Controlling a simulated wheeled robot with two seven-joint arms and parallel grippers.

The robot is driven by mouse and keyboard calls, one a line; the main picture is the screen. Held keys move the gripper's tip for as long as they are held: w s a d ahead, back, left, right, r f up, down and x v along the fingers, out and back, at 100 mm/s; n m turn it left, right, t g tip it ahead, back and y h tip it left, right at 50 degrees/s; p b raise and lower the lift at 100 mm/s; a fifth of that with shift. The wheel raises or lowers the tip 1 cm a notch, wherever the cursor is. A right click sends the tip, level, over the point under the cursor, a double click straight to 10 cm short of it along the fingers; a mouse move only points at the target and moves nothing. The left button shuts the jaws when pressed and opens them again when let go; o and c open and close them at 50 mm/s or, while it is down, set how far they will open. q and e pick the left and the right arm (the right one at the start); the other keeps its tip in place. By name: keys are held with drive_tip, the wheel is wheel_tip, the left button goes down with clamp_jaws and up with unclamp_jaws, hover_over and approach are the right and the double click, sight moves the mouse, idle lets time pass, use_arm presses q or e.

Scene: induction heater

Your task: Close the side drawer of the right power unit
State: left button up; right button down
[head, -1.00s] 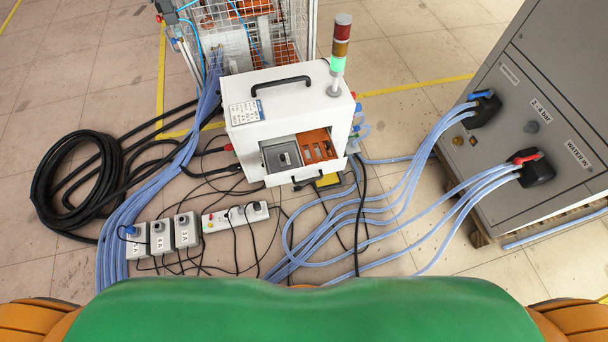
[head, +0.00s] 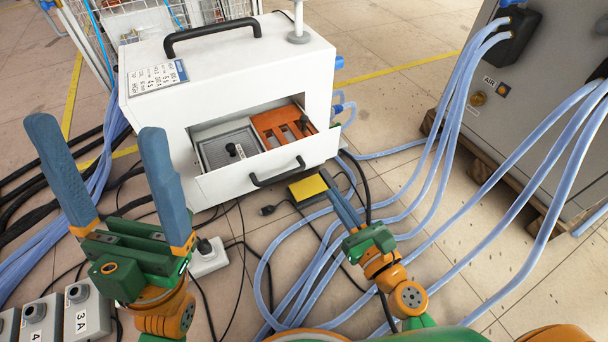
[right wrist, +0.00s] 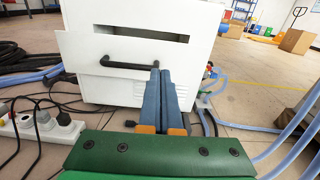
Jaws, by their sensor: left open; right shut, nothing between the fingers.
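The white power unit (head: 225,75) stands ahead, with a black carrying handle (head: 212,35) on top. Its drawer (head: 222,186) is pulled out toward me, showing a grey box (head: 226,146) and an orange part (head: 284,128) inside. The drawer's black handle (head: 278,175) is on its front; it also shows in the right wrist view (right wrist: 128,65). My right gripper (head: 327,182) is shut and empty, its fingertips just right of the handle, low in front of the drawer. Whether they touch the front I cannot tell. My left gripper (head: 98,135) is open and empty, left of the drawer.
Blue hoses (head: 440,150) run across the floor to a large grey cabinet (head: 545,85) on a pallet at the right. Grey socket boxes (head: 85,310) and black cables lie at the lower left. A yellow-topped pedal (head: 308,188) sits on the floor below the drawer.

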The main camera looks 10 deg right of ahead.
sight(299, 142)
drive_tip(key=x, duration=0.8)
drive_tip(key=p+x, duration=0.1)
drive_tip(key=x, duration=0.4)
drive_tip(key=shift+r, duration=0.3)
drive_tip(key=shift+w+a, duration=0.15)
drive_tip(key=shift+w, duration=0.35)
drive_tip(key=shift+r, duration=0.1)
